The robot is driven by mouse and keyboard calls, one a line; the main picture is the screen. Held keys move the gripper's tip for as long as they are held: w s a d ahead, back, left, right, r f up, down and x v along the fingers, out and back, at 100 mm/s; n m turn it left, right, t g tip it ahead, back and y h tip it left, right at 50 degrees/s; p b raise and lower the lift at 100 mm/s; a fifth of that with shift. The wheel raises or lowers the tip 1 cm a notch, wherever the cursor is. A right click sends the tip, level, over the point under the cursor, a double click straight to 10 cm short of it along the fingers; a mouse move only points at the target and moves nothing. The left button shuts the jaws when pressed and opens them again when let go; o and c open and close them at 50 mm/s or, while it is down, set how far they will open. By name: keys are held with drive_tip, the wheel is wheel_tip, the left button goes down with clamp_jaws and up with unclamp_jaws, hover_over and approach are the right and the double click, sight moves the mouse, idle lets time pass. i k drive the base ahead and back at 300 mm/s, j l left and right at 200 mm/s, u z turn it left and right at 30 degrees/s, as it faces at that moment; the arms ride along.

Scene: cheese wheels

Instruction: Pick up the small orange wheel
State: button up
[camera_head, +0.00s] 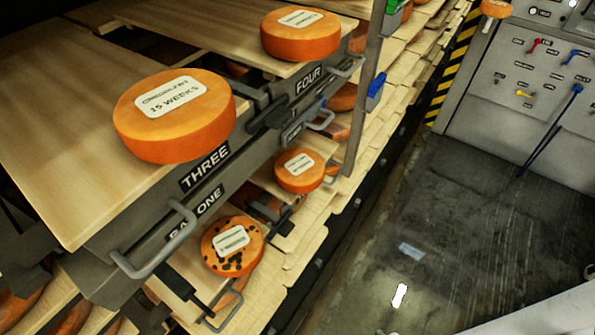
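Several orange cheese wheels with white labels are in view. A plain wheel (298,184) on a lower board at centre looks smaller than the wheels above it. A wheel with dark spots (213,243) sits lower left of it. A large wheel labelled 15 weeks (170,138) rests on the board marked THREE, and another wheel (300,45) rests on the board marked FOUR. A small orange round thing (496,9) shows at the top right by the grey panel. I cannot tell which is the small wheel meant. My gripper is not in view.
Wooden boards (70,130) stick out of the rack, with metal handles (160,262) at their front edges. A grey post (368,95) stands right of the wheels. A grey control panel (530,85) with levers is at the right. The dark floor (480,220) is mostly clear.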

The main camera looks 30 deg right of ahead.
sight(232, 245)
drive_tip(key=z, duration=3.1)
drive_tip(key=u, duration=3.45)
drive_tip(key=k+z, duration=0.15)
drive_tip(key=z, duration=0.25)
drive_tip(key=k+z, duration=0.1)
drive_tip(key=z, duration=0.25)
drive_tip(key=k+z, duration=0.15)
drive_tip(key=z, duration=0.25)
